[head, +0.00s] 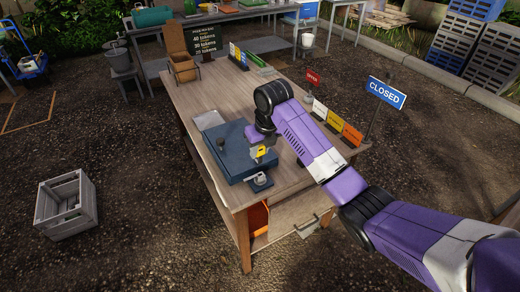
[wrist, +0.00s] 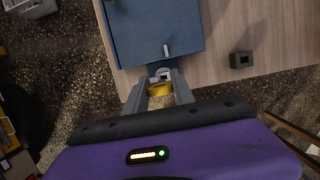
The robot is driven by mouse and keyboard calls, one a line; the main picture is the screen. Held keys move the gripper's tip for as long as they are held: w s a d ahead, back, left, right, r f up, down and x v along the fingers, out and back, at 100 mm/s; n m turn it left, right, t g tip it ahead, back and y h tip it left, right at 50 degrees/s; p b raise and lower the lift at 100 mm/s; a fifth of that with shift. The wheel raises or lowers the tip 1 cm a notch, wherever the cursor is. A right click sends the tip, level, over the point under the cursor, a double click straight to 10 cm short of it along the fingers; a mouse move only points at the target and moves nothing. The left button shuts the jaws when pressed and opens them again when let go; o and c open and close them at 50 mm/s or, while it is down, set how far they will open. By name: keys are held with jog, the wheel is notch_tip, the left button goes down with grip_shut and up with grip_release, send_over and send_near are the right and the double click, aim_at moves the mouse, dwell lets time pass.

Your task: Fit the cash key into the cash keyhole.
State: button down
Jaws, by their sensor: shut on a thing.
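My gripper (head: 261,150) is shut on a yellow-headed key, which shows in the wrist view (wrist: 160,89) between the two grey fingertips. In the head view the key's yellow part (head: 260,151) is beside the front right side of the blue box (head: 232,163). A small dark blue block with a silver metal piece (head: 259,181) is just below the key at the table's front edge. I cannot tell whether the key touches it. The box also fills the top of the wrist view (wrist: 150,25). A pale upright slot or tab (wrist: 166,50) shows on it. I cannot make out a keyhole for certain.
A small dark square block (wrist: 241,60) lies right of the box in the wrist view. A grey crate (head: 67,206) stands on the ground.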

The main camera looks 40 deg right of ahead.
aim_at(261, 157)
jog(key=shift+f+b, duration=1.35)
jog(key=shift+f, duration=1.2)
jog(key=shift+f+b, duration=0.6)
jog(key=shift+f, duration=1.05)
jog(key=c, duration=1)
grip_release()
jog(key=v, duration=0.7)
jog(key=shift+r+b, duration=0.35)
jog(key=shift+r, duration=0.05)
jog(key=shift+s, duration=0.15)
